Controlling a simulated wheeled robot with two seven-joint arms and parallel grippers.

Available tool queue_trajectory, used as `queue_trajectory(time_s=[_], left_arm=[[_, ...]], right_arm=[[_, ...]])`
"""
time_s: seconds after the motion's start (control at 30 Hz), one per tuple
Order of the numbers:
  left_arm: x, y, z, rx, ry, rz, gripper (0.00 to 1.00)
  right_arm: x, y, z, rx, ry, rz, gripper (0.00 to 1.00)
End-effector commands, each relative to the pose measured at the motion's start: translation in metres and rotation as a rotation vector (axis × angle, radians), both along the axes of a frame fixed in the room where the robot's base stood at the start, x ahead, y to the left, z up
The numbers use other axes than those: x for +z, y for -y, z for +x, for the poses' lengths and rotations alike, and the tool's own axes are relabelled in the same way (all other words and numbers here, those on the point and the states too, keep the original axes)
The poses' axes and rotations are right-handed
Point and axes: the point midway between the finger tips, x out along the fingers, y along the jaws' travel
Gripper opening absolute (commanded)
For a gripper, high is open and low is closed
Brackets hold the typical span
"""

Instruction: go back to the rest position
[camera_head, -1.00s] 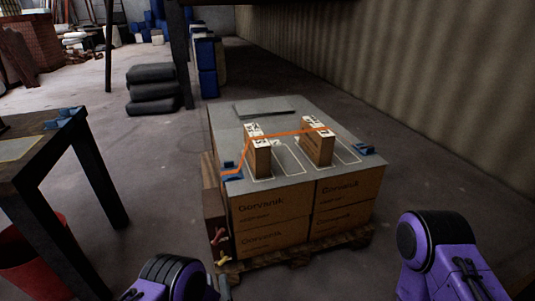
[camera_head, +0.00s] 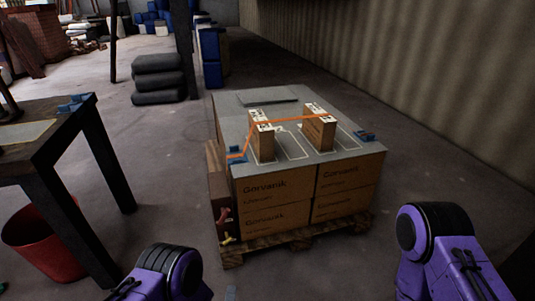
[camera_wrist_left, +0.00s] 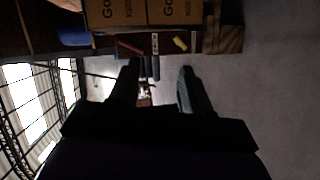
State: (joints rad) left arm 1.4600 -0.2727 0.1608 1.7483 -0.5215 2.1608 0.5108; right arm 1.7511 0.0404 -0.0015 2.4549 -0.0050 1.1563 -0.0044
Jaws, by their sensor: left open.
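My left gripper (camera_wrist_left: 157,88) is open in the left wrist view. Its two dark fingers stand apart with nothing visible between them. Beyond the fingertips, at the top of that view, are the cartons (camera_wrist_left: 125,12) and a dark panel with a red and a yellow item. In the head view only my purple arm links show, at the bottom centre-left and bottom right. My right gripper is outside both views.
Stacked cartons (camera_head: 275,190) on a wooden pallet (camera_head: 290,242) stand ahead under a grey top (camera_head: 228,112). Two upright boxes sit there under an orange strap (camera_head: 287,123). A dark table (camera_head: 62,137) and red bucket (camera_head: 45,243) are left. Floor right of the pallet is clear.

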Motion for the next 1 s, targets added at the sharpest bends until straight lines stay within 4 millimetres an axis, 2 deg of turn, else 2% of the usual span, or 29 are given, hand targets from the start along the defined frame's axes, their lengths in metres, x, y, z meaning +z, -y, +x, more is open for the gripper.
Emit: queue_trajectory(time_s=[0.03, 0.17, 0.2, 0.3, 0.4, 0.6, 0.7, 0.77, 0.83, 0.93, 0.97, 1.0], left_arm=[[-0.021, -0.008, -0.012, -0.035, -0.081, 0.112, 0.47], [-0.077, -0.043, -0.059, -0.172, -0.358, 0.46, 0.47], [-0.093, -0.057, -0.078, -0.222, -0.453, 0.559, 0.47], [-0.121, -0.091, -0.125, -0.336, -0.671, 0.741, 0.47], [-0.135, -0.117, -0.166, -0.426, -0.846, 0.842, 0.47], [-0.148, -0.155, -0.233, -0.53, -1.111, 0.91, 0.47], [-0.151, -0.17, -0.256, -0.523, -1.205, 0.896, 0.47], [-0.152, -0.177, -0.261, -0.498, -1.229, 0.887, 0.47], [-0.155, -0.181, -0.26, -0.474, -1.232, 0.879, 0.47], [-0.165, -0.184, -0.247, -0.443, -1.21, 0.87, 0.47], [-0.161, -0.184, -0.245, -0.442, -1.204, 0.872, 0.47], [-0.142, -0.184, -0.246, -0.442, -1.206, 0.872, 0.47]], right_arm=[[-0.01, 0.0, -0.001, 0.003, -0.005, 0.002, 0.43], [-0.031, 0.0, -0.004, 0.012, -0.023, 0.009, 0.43], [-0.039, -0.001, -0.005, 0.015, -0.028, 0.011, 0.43], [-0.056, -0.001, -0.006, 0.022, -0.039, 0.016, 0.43], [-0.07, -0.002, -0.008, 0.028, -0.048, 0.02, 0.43], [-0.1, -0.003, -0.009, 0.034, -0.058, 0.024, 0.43], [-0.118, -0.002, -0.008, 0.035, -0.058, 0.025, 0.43], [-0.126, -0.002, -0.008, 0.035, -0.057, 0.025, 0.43], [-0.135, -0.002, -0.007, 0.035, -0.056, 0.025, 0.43], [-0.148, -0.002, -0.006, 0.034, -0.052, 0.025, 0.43], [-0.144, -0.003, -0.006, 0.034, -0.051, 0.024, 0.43], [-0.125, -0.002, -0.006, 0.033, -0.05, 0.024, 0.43]])
